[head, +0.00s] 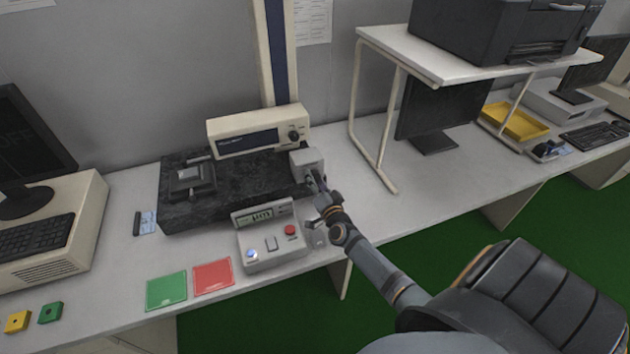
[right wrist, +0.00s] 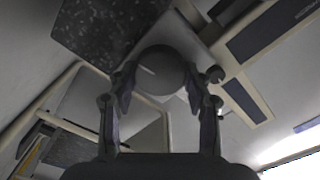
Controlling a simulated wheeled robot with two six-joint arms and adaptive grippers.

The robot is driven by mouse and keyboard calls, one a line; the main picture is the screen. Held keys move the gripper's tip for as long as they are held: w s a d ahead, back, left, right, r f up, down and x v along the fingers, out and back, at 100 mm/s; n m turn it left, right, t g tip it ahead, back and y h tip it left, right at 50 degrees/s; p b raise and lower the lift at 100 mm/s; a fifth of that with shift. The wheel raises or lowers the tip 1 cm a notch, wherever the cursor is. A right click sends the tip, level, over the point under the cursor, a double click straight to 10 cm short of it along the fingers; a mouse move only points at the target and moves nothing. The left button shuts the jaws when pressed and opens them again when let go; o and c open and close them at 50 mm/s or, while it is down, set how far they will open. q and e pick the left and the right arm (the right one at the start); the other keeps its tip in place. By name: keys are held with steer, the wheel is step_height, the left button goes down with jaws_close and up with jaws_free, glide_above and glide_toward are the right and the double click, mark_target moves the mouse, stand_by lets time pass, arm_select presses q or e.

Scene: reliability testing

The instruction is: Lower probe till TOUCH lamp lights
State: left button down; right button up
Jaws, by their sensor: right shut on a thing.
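A cream measuring instrument (head: 225,139) with a dark screen and a tall column (head: 278,60) stands on a black granite slab (head: 205,208). A dark fixture (head: 190,182) sits on the slab's left part. The probe tip cannot be made out. A pale block (head: 303,158) stands at the slab's right edge. My right gripper (head: 317,183) is shut on a round grey knob (right wrist: 161,70) at this block, with a finger on each side of it. A control box (head: 272,256) in front has a display, a bluish-white lamp (head: 252,254) and a red button (head: 291,230); lamp labels are unreadable. My left gripper is out of view.
Green (head: 167,291) and red (head: 212,277) mats lie at the desk's front edge. A computer (head: 60,250) stands left. A white raised shelf (head: 380,42) with a printer stands right, near my right arm. Desk between the slab and shelf is mostly clear.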

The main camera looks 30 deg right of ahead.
steer(key=shift+f+m+b, duration=0.15)
steer(key=shift+m+b, duration=0.4)
steer(key=shift+m, duration=3.15)
steer(key=o, duration=1.2)
steer(key=shift+c, duration=0.2)
steer(key=shift+s, duration=0.1)
steer(key=v, duration=1.2)
